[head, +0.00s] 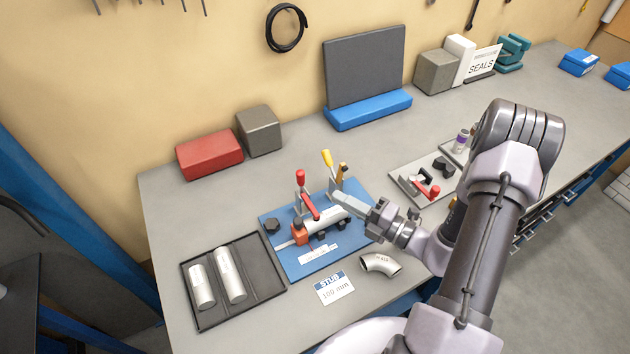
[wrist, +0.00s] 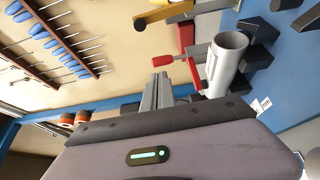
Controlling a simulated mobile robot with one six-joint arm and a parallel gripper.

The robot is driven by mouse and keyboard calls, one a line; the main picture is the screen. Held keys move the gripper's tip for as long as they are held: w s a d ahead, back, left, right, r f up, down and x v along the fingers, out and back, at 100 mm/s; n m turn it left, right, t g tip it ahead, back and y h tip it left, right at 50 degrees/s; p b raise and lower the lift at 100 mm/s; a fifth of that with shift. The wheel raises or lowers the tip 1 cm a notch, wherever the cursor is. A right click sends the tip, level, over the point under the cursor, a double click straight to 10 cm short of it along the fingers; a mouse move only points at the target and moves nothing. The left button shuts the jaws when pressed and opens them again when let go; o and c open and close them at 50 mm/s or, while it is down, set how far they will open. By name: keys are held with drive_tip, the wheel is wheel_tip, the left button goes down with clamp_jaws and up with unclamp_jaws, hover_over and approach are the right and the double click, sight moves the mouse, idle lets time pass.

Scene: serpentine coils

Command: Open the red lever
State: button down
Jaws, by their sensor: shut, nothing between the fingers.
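On a blue fixture plate (head: 290,262) on the bench stands a lever with an upright red handle (head: 301,177). A second red bar (head: 310,206) slants over the clamped grey pipe (head: 328,218). A lever with a yellow handle (head: 327,158) stands to the right. My gripper (head: 338,197) is shut and empty, its fingers over the right part of the fixture. In the wrist view, which is turned sideways, the fingers point towards the red handle (wrist: 163,60) with a small gap seeming to remain; depth is hard to judge. The pipe (wrist: 228,50) shows open-ended.
A black tray (head: 262,291) with two grey cylinders lies left. A pipe elbow (head: 381,263) and a STUB card (head: 334,288) lie in front. Another plate (head: 408,184) with a red-handled clamp (head: 428,192) is right. Red (head: 209,154) and grey (head: 259,131) blocks stand behind.

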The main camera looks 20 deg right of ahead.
sight(304, 178)
drive_tip(key=x, duration=0.8)
drive_tip(key=shift+w+a+b, duration=0.15)
drive_tip(key=shift+b, duration=0.25)
drive_tip(key=shift+r, duration=0.1)
drive_tip(key=w+a+m+g+h+p, duration=0.1)
drive_tip(key=w+g+p, duration=0.4)
drive_tip(key=p, duration=1.1)
drive_tip(key=shift+w+r+m+g+h, duration=0.15)
drive_tip(key=shift+w+m+g+h, duration=0.25)
drive_tip(key=shift+w+m+h, duration=0.55)
drive_tip(key=shift+s+a, duration=0.15)
drive_tip(key=shift+s, duration=0.05)
